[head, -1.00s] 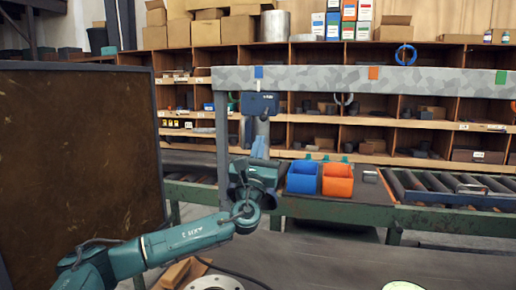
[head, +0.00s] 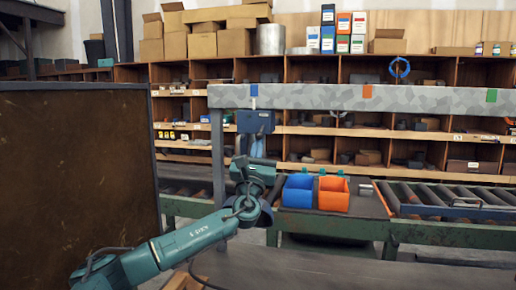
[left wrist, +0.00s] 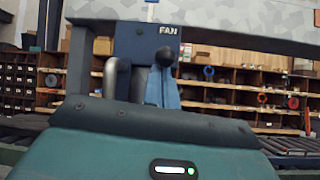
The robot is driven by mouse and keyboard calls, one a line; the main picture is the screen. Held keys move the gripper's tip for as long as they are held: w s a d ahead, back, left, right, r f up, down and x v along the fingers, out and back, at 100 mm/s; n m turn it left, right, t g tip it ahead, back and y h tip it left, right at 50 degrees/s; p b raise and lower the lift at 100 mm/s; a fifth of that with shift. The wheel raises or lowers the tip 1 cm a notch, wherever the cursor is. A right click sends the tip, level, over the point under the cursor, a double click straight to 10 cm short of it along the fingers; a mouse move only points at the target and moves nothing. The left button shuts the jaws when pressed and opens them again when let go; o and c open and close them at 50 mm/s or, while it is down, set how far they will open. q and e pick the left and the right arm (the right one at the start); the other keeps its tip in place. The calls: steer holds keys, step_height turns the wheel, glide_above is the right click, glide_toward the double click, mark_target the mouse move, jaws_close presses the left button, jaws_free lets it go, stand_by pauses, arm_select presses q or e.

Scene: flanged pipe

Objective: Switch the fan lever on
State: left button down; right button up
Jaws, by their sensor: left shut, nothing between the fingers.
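The blue fan box (head: 257,119) hangs under the patterned grey beam, near its left end, in the head view. In the left wrist view the box (left wrist: 139,42) carries the word FAN. A dark round knob (left wrist: 166,57), apparently the lever's end, stands in front of the box's lower right part. My left gripper (head: 250,143) is just below the box, its light blue fingers pointing up. In the left wrist view the shut, empty fingers (left wrist: 163,88) show just below the knob; I cannot tell whether they touch it. My right gripper is out of view.
A patterned grey beam (head: 330,97) crosses above, on a grey post (head: 218,165). A blue bin (head: 297,190) and an orange bin (head: 333,194) stand on the bench to the right, beside a roller conveyor (head: 440,198). A large brown panel (head: 75,190) stands at left.

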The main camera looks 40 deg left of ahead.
mark_target(256, 137)
arm_select(q)
steer(key=shift+s+d+r, duration=0.15)
steer(key=shift+s+r, duration=0.1)
steer(key=shift+r, duration=0.05)
steer(key=shift+s+d+r+p, duration=0.15)
steer(key=shift+s+r+p, duration=0.15)
steer(key=shift+r, duration=0.3)
steer(key=shift+s+d+r+p, duration=0.15)
steer(key=shift+s+r+p, duration=0.1)
steer(key=shift+r, duration=0.3)
